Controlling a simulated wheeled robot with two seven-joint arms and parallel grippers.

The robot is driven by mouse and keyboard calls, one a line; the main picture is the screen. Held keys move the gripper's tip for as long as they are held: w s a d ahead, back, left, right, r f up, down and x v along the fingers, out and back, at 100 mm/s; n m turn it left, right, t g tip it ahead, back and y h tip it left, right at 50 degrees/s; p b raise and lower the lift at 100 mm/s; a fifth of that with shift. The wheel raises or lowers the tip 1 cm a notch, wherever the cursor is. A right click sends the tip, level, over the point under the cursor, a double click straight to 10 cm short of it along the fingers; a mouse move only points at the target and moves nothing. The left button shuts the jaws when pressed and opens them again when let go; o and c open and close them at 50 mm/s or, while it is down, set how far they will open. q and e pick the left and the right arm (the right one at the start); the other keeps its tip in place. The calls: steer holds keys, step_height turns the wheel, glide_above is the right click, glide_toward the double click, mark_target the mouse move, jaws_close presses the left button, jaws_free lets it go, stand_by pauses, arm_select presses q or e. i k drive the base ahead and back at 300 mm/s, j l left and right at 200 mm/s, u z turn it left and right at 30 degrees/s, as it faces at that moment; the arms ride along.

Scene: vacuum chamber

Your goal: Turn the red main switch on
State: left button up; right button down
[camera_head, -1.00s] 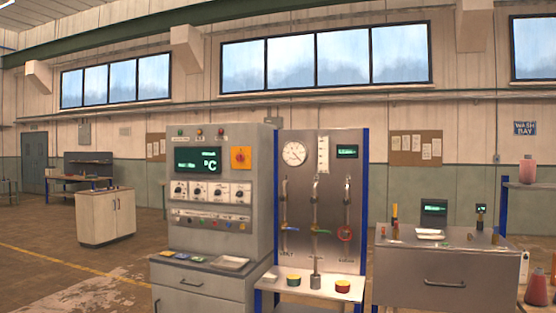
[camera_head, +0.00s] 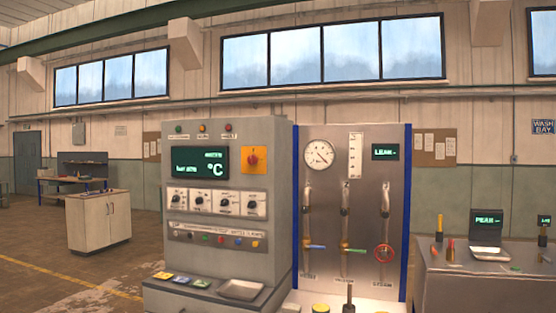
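The red main switch (camera_head: 253,159) is a red rotary knob on a square orange-yellow plate. It sits at the upper right of the grey control cabinet (camera_head: 262,230) in the head view, to the right of the green-lit display (camera_head: 200,162). The knob's exact setting is too small to tell. Neither of my grippers is in view.
A row of dials (camera_head: 214,202) and coloured buttons lie below the display. A shallow tray (camera_head: 240,290) rests on the cabinet's ledge. A steel valve panel (camera_head: 328,215) with a gauge stands right of the cabinet. A steel bench (camera_head: 470,275) stands further right. Open floor lies left.

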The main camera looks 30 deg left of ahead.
mark_target(252, 160)
steer(key=i+j, duration=0.2)
steer(key=j, duration=0.15)
steer(key=i+j, duration=0.2)
steer(key=j, duration=0.15)
steer(key=i+j, duration=0.2)
steer(key=j, duration=0.15)
steer(key=i+j+z, duration=0.1)
steer(key=i+j, duration=0.3)
steer(key=j, duration=0.3)
steer(key=i+j, duration=0.2)
steer(key=j, duration=0.2)
steer(key=i+j, duration=0.2)
steer(key=j, duration=0.15)
steer(key=i+j+z, duration=0.1)
steer(key=j, duration=0.25)
steer(key=i, duration=0.1)
